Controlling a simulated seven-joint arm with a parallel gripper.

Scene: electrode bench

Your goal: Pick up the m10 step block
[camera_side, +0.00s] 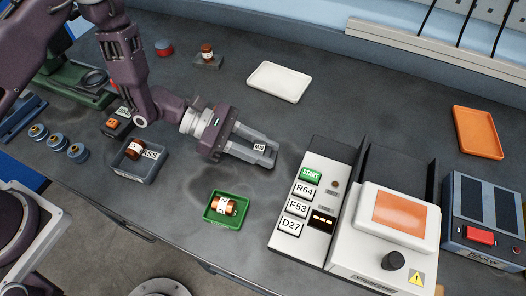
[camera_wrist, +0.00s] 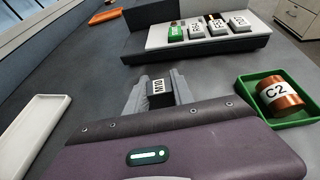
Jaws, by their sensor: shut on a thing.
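The m10 step block (camera_side: 259,147) is a small dark grey block with a white label. It sits between the two long grey fingers of my gripper (camera_side: 266,156), which are shut on it. In the wrist view the block (camera_wrist: 182,92) shows its "M10" label between the fingers, beyond the purple gripper body. My gripper reaches to the right over the middle of the bench, left of the button panel. Whether the block touches the bench or hangs just above it, I cannot tell.
A button panel (camera_side: 314,163) stands to the right, beside a white machine with an orange screen (camera_side: 399,213). A green tray (camera_side: 209,216) holds a copper cylinder labelled C2 (camera_wrist: 279,97). A white tray (camera_side: 279,82), an orange tray (camera_side: 477,132) and a grey bin (camera_side: 149,174) stand around.

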